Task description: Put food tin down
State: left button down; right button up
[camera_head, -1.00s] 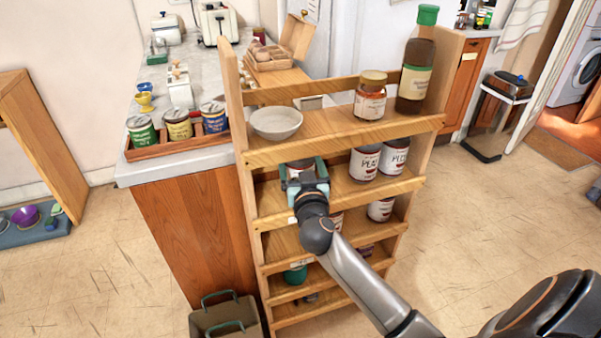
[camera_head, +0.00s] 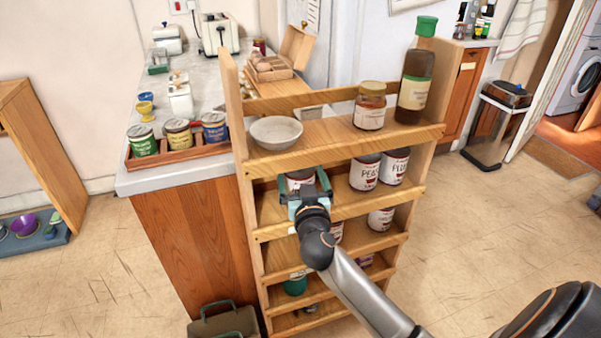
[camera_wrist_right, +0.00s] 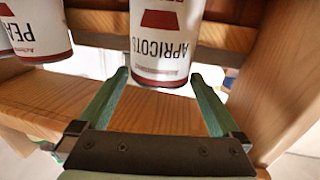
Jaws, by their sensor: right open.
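The food tin (camera_wrist_right: 165,40), a white tin with a red label reading APRICOTS, stands inside the wooden shelf rack on the level below its top, near the rack's left side. It also shows partly in the head view (camera_head: 297,181), mostly hidden by my right gripper (camera_head: 303,186). In the right wrist view, the fingers of my right gripper (camera_wrist_right: 159,77) are open, with gaps between them and the tin, one at each side of its near end. My left gripper is not in view.
A PEACHES tin (camera_head: 364,172) and a PLUMS tin (camera_head: 394,166) stand to the right on the same level. A bowl (camera_head: 276,132), a jar (camera_head: 370,106) and a bottle (camera_head: 415,80) stand on the top shelf. The rack's side panel (camera_wrist_right: 288,80) is close to my gripper.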

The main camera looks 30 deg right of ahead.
jog(key=p+v, duration=0.1)
jog(key=v, duration=1)
jog(key=s+a+f+n+t+y, duration=0.1)
jog(key=s+a+n+t+y, duration=0.1)
jog(key=a+n+t+y, duration=0.45)
jog(key=s+a+f+n+g+y, duration=0.1)
jog(key=s+a+f+g+y, duration=0.3)
jog(key=f, duration=0.4)
jog(key=s+a+f+n+g+y, duration=0.1)
jog(key=s+a+f+g+y, duration=0.15)
jog(key=a+f+g, duration=0.4)
jog(key=s+d+f+m+g+h, duration=0.1)
jog(key=s+d+f+g+h, duration=0.1)
jog(key=s+f, duration=0.5)
notch_tip(320, 180, down, 3)
jog(key=shift+d+r+g, duration=0.25)
jog(key=shift+d+g, duration=0.1)
jog(key=shift+g, duration=0.25)
